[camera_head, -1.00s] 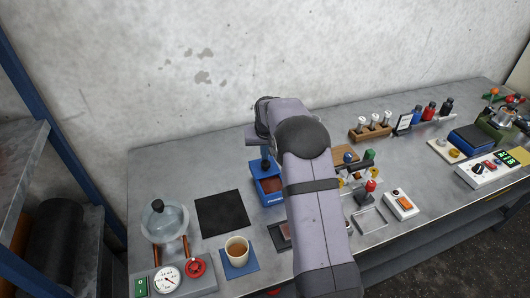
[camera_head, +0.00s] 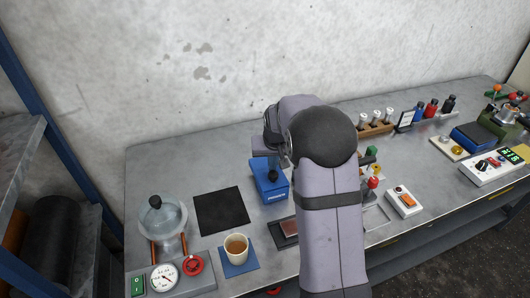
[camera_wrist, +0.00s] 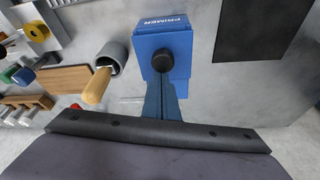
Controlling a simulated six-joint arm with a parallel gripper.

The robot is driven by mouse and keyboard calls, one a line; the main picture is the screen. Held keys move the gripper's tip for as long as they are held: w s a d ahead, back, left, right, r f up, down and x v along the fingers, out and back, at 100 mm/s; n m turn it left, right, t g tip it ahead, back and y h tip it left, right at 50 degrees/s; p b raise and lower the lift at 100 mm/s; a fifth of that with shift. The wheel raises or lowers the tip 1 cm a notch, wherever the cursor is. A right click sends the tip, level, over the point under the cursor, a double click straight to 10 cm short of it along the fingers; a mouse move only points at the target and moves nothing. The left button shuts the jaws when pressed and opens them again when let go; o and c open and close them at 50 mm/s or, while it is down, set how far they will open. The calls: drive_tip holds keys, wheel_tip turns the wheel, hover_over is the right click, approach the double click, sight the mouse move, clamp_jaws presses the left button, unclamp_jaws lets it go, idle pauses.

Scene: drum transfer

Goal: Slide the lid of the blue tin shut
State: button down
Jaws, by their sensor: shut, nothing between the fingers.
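The blue tin (camera_head: 270,195) stands on the bench below my gripper, its front marked PRIMER. The blue lid (camera_wrist: 180,46) with its dark round knob (camera_wrist: 163,60) covers the tin's top, and no opening shows. The knob also shows in the head view (camera_head: 273,176). My gripper (camera_wrist: 163,88) is shut and empty, with its blue fingers close to the knob on the side away from the label. I cannot tell whether they touch the knob. In the head view, my arm hides part of the gripper.
A black mat (camera_head: 221,211) lies left of the tin, and a cup (camera_head: 236,247) stands on a blue mat in front of it. A grey cylinder with a wooden handle (camera_wrist: 97,87) lies beside the tin. A wooden rack (camera_head: 375,129) stands at the right.

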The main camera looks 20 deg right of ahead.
drive_tip(key=shift+s+f, duration=0.1)
drive_tip(key=shift+s, duration=0.4)
drive_tip(key=shift+s+f, duration=0.1)
drive_tip(key=shift+s, duration=0.05)
drive_tip(key=shift+f, duration=0.1)
drive_tip(key=shift+w+d+p, duration=0.15)
drive_tip(key=shift+w+p, duration=0.15)
drive_tip(key=shift+w, duration=0.15)
drive_tip(key=w, duration=0.1)
drive_tip(key=w+p, duration=0.1)
drive_tip(key=w, duration=0.1)
drive_tip(key=shift+w+d+r, duration=0.25)
drive_tip(key=shift+d+r, duration=0.05)
drive_tip(key=shift+d, duration=0.1)
drive_tip(key=d+b+v, duration=0.1)
drive_tip(key=b+v, duration=0.2)
drive_tip(key=v, duration=0.7)
drive_tip(key=shift+a, duration=0.5)
